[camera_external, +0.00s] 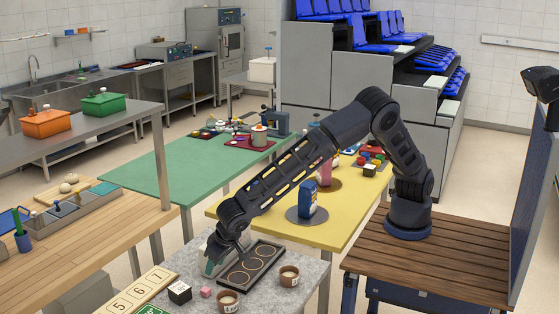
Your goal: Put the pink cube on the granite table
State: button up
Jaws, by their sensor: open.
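The small pink cube (206,292) lies on the grey granite table (314,272) near its front left, just right of a black box with a pale top. My gripper (212,266) points down over the left part of the same table, behind the pink cube and apart from it. It is open. A greenish item shows at the fingertips, and I cannot tell whether it is part of the gripper or a separate thing.
A dark tray with round rings (262,256) lies right of my gripper. Two brown cups (289,277) stand near it. The black box (179,292) and a number board (136,291) are at left. The yellow table (340,226) stands behind.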

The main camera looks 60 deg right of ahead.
jog(key=w+d+r+g, duration=0.1)
jog(key=w+d+r, duration=0.4)
jog(key=d, duration=0.5)
jog(key=w+d+r, duration=0.3)
jog(key=d+r, duration=0.4)
jog(key=d, duration=0.2)
jog(key=s+d+r+m+y, duration=0.1)
jog(key=d+r, duration=0.4)
jog(key=d, duration=0.6)
jog(key=d+r, duration=0.5)
jog(key=d, duration=0.6)
jog(key=s+d+r, duration=0.3)
jog(key=s+d, duration=0.2)
jog(key=d, duration=0.4)
jog(key=s+d+r, duration=0.2)
jog(key=s+d, duration=0.3)
jog(key=d, duration=0.4)
jog(key=s+d+f, duration=0.1)
jog(key=s+d, duration=0.4)
jog(key=s, duration=0.4)
jog(key=s+d+f+n+t+h, duration=0.1)
jog(key=s+d, duration=0.5)
jog(key=s, duration=0.3)
jog(key=shift+s, duration=0.2)
